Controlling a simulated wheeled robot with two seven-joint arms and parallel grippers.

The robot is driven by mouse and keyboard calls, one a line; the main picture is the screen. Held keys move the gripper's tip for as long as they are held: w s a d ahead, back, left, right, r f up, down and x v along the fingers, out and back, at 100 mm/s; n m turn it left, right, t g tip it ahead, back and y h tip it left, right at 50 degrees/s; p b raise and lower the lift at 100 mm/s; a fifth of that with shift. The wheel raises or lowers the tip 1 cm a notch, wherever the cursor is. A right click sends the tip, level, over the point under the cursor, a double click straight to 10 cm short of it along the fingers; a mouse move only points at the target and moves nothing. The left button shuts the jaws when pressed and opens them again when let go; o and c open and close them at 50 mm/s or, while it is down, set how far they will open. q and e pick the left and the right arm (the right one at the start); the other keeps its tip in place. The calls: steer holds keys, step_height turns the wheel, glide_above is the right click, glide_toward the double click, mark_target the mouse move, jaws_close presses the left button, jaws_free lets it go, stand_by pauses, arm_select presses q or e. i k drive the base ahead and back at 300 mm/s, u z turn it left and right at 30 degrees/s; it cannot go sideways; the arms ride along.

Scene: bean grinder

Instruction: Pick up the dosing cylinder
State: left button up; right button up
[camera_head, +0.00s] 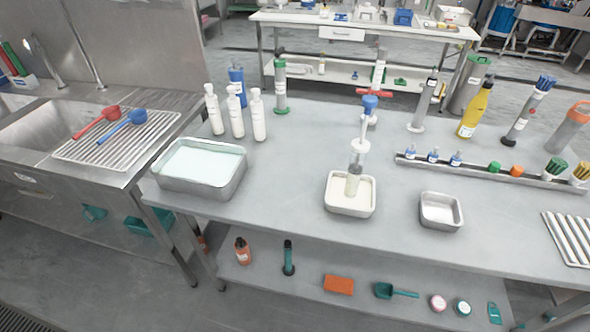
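A clear cylinder (354,174), which looks like the dosing cylinder, stands upright in a small white-filled metal tray (350,211) at the middle of the table. It holds pale material in its lower part. A thin clear shaft with a blue top (370,103) rises above it; I cannot tell whether these are one piece. Neither of my grippers is in view.
The table (285,185) has bare room around the small tray. A large tray (205,188) of pale liquid is at left, with white bottles (258,115) behind. An empty metal tray (440,211) and a rail (480,172) are at right.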

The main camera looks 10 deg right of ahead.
mark_target(359, 152)
steer(key=u, duration=1.95)
steer(key=k, duration=2.3)
steer(key=z, duration=2.3)
steer(key=i, duration=1)
steer(key=u, duration=0.1)
